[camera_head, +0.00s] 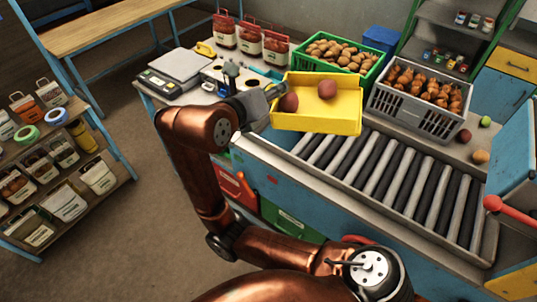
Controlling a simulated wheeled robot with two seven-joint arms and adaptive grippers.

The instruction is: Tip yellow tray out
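The yellow tray (345,121) is at the far end of the roller conveyor, in front of the green crate. Its open top faces me, and red-brown potatoes (327,89) lie inside it. One of them (289,102) is by its left wall. My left gripper (274,94) is at the tray's left side, its dark fingers closed on the left wall. The fingertips are small and partly hidden by the wall. I cannot tell whether the tray's underside touches the rollers. My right gripper is not in view.
The roller conveyor (395,178) is bare. A green crate (335,67) of potatoes stands behind the tray; a grey crate (405,105) of brown produce stands to its right. Loose produce (480,156) lies farther right. Shelves (60,180) line the left.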

